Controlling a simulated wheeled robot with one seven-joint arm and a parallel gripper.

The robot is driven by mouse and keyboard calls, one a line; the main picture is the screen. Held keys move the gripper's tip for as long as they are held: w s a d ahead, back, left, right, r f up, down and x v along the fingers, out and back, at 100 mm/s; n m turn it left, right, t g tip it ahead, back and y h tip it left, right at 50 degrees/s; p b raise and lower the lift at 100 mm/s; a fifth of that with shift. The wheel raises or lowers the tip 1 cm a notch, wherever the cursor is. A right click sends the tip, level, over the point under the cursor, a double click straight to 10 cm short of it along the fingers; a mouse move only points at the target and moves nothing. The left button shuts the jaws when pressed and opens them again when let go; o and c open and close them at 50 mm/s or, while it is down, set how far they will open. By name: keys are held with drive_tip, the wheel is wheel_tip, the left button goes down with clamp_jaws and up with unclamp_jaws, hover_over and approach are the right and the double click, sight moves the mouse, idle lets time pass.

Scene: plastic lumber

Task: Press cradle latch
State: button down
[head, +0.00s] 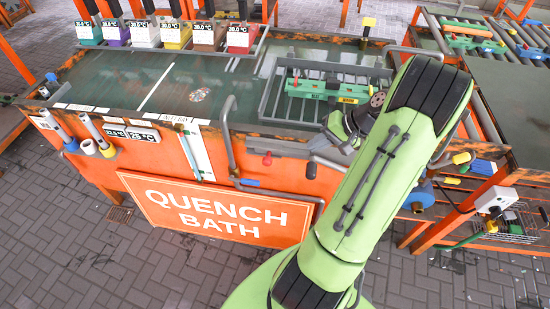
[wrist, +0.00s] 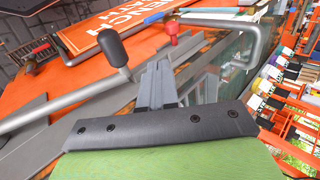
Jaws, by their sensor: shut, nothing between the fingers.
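The cradle (head: 272,98) is a grey barred frame at the right end of the quench bath, with a green piece (head: 325,88) lying in it. My gripper (head: 338,143) is at the bath's front edge, just in front of the cradle, partly hidden by my arm. In the wrist view my gripper (wrist: 158,68) is shut and empty. A grey lever with a black knob (wrist: 108,47) stands left of the fingers, apart from them. A red knob (wrist: 172,27) shows beyond the fingertips. I cannot tell which part is the cradle latch.
The orange bath (head: 110,150) carries a "QUENCH BATH" sign (head: 215,208). A bent grey pipe (head: 228,130) rises at its front edge. Several coloured bins (head: 175,32) line the back. A roller table (head: 505,45) stands at right. Brick floor (head: 60,240) is clear at front left.

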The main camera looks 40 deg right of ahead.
drive_tip(key=b+x, duration=0.1)
drive_tip(key=x, duration=0.3)
drive_tip(key=b+x, duration=0.2)
drive_tip(key=x, duration=0.3)
drive_tip(key=w+r+b+x, duration=0.1)
drive_tip(key=x, duration=0.4)
drive_tip(key=shift+a+b, duration=0.25)
drive_tip(key=shift+b, duration=0.15)
drive_tip(key=shift+r, duration=0.1)
